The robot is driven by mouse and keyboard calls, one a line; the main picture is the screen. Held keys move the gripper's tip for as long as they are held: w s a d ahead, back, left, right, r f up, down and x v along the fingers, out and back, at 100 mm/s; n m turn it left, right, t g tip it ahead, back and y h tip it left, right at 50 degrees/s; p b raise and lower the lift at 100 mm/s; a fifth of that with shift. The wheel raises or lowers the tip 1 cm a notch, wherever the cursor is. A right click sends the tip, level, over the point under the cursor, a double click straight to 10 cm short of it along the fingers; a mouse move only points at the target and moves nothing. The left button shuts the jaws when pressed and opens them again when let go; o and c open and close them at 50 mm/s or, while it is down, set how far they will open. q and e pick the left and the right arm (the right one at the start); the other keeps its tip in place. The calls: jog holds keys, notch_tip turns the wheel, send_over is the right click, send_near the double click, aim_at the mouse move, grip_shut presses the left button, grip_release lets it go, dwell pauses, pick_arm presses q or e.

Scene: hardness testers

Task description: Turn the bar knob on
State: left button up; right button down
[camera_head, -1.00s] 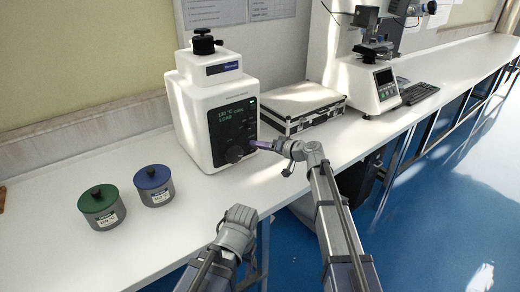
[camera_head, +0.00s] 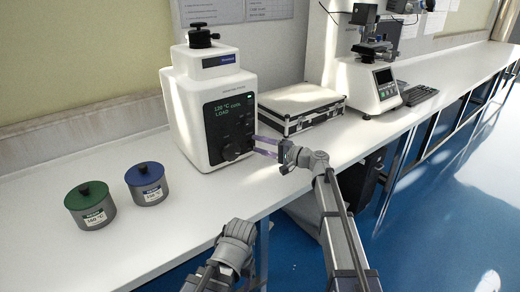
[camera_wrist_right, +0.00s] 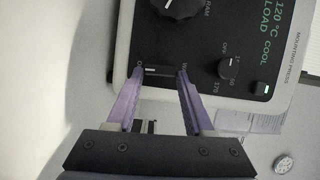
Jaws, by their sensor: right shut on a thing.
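The bar knob (camera_wrist_right: 160,71) is a dark bar with a white mark on the black front panel of the white mounting press (camera_head: 190,120). In the right wrist view it lies crosswise between the two purple fingertips of my right gripper (camera_wrist_right: 159,72). The fingers are at the bar's two ends and shut on it. In the head view my right gripper (camera_head: 256,146) reaches the panel's lower right edge, one finger above the other; the bar knob is hard to make out there. My left gripper (camera_head: 236,238) hangs low in front of the bench, its fingers not clear.
A large round knob (camera_wrist_right: 182,5) and a small dial (camera_wrist_right: 232,68) flank the bar knob. A green-lidded pot (camera_head: 92,212) and a blue-lidded pot (camera_head: 149,190) stand left of the press. A silver case (camera_head: 300,105) lies to its right.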

jog(key=shift+f+m, duration=0.1)
jog(key=shift+m, duration=0.3)
jog(key=shift+c, duration=1.4)
grip_release()
jog(key=v, duration=0.8)
jog(key=shift+f, duration=0.1)
